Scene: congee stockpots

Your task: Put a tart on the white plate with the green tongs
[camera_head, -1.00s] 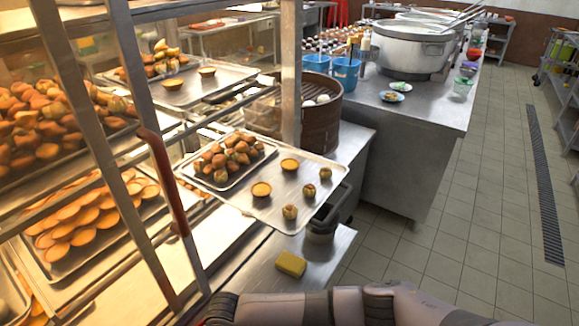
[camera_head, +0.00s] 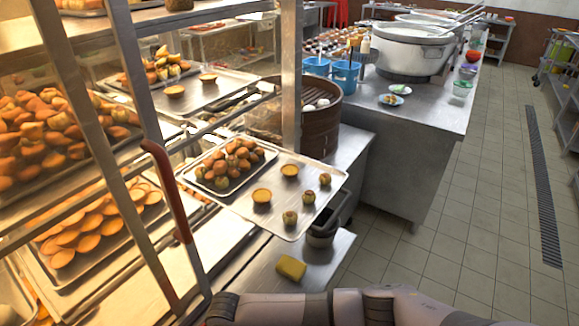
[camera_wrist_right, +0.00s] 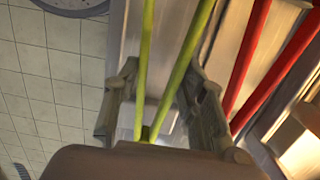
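In the head view, two yellow tarts (camera_head: 262,196) and (camera_head: 290,170) sit on the lower metal tray (camera_head: 240,206). Two more tarts (camera_head: 174,91) and (camera_head: 207,78) lie on the tray behind it. In the right wrist view, the green tongs (camera_wrist_right: 148,52) have spread arms that converge near my palm. My right gripper (camera_wrist_right: 163,68) is open, its fingers apart on either side of the tongs; firm contact cannot be made out. My right arm crosses the bottom of the head view, its gripper out of sight there. My left gripper and the white plate are not seen.
A glass-fronted pastry case (camera_head: 122,100) fills the left. Red bars (camera_wrist_right: 250,55) run beside the green tongs. A yellow sponge (camera_head: 290,268) lies on the metal counter (camera_head: 318,284). A brown steamer (camera_head: 325,120) stands behind the tray.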

